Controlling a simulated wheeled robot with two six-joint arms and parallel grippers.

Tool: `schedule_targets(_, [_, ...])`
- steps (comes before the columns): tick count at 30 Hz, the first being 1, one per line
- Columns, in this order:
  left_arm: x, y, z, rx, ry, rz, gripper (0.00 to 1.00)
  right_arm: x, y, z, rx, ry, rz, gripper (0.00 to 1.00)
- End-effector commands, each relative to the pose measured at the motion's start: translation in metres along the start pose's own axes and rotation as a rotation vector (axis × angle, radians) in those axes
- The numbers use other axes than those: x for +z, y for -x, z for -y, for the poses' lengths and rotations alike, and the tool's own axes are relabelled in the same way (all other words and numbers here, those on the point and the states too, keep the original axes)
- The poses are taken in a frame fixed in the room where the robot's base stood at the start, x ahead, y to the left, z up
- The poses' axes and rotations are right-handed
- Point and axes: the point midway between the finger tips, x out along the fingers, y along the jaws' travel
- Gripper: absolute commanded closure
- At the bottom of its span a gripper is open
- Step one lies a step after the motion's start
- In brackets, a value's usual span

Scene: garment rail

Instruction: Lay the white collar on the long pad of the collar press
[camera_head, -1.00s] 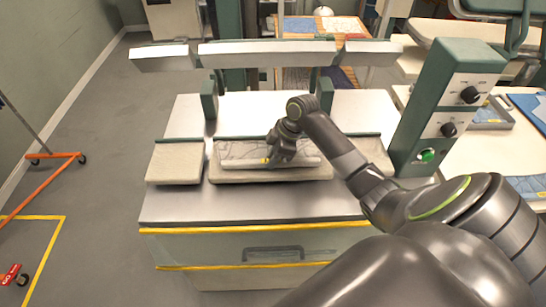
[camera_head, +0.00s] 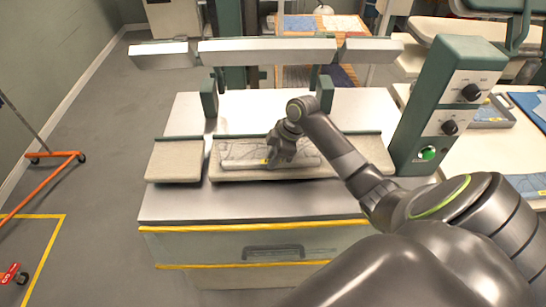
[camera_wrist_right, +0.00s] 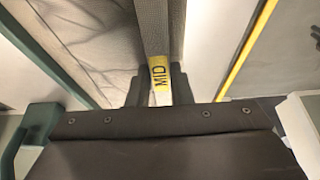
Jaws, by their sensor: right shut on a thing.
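The white collar (camera_head: 240,164) shows in the head view as a pale strip running left to right at the long pad (camera_head: 225,175) of the collar press. My right gripper (camera_head: 272,161) is over the middle of the pad and is shut on the collar near its centre. In the right wrist view the collar (camera_wrist_right: 153,25) runs up from between the fingertips (camera_wrist_right: 158,92), with a yellow MID tag at the grip. Pale creased padding lies beside it. Whether the collar rests fully on the pad is unclear. My left gripper is not in view.
A shorter pad (camera_head: 176,162) stands left of the long one. The raised silver press bars (camera_head: 267,51) hang behind and above. A green control box (camera_head: 447,105) with knobs and a lit green button stands at the right. The metal front ledge (camera_head: 240,205) is clear.

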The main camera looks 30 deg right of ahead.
Motion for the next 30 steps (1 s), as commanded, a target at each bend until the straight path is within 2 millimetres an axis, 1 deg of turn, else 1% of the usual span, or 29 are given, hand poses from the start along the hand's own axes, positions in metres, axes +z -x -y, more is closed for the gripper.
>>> schedule_targets(3, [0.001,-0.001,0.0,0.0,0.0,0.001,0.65,0.001,-0.002,0.0,0.0,0.0,0.0,1.0])
schedule_targets(4, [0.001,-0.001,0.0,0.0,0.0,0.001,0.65,0.001,-0.002,0.0,0.0,0.0,0.0,0.8])
schedule_targets(9, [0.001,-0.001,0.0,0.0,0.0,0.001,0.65,0.001,-0.002,0.0,0.0,0.0,0.0,0.57])
schedule_targets(10, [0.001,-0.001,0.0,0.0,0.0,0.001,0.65,0.001,-0.002,0.0,0.0,0.0,0.0,0.55])
schedule_targets(17, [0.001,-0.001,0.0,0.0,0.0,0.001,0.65,0.001,-0.002,0.0,0.0,0.0,0.0,0.55])
schedule_targets(20, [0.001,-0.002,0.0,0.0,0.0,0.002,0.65,0.001,0.002,-0.001,0.002,0.0,0.001,0.55])
schedule_targets(23, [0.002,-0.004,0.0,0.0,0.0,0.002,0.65,0.001,0.013,-0.002,0.005,0.001,0.0,0.55])
schedule_targets(26, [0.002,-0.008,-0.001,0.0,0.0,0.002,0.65,0.002,0.032,-0.002,0.007,0.004,0.003,0.55])
schedule_targets(30, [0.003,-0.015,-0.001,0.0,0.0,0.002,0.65,0.003,0.064,-0.002,0.007,0.004,0.004,0.55])
